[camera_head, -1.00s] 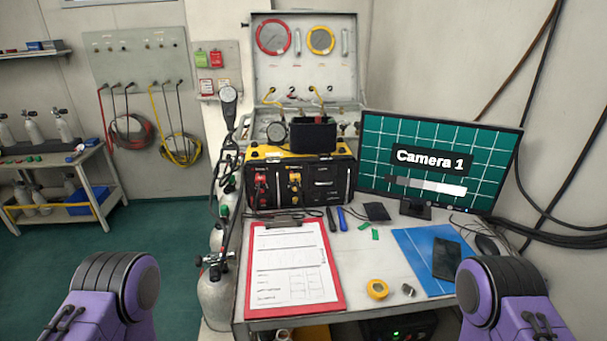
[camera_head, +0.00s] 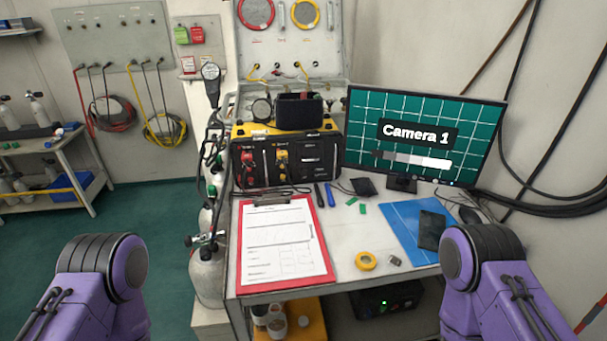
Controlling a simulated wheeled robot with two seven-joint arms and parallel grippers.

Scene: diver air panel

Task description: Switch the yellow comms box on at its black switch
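The comms box (camera_head: 263,160) stands at the back left of the desk, with a yellow top edge and a black front panel. Its front carries red and yellow connectors at left and centre and dark fittings at right. I cannot single out the black switch at this size. A black open-topped bin (camera_head: 299,111) sits on top of the box. My purple arms show at the lower left and lower right, well in front of the desk. Neither gripper is in view.
A red clipboard (camera_head: 326,271), a yellow tape roll (camera_head: 365,261), a blue folder (camera_head: 401,222) and pens lie on the desk. A monitor (camera_head: 425,107) stands right of the box. Gas cylinders (camera_head: 207,270) stand left of the desk.

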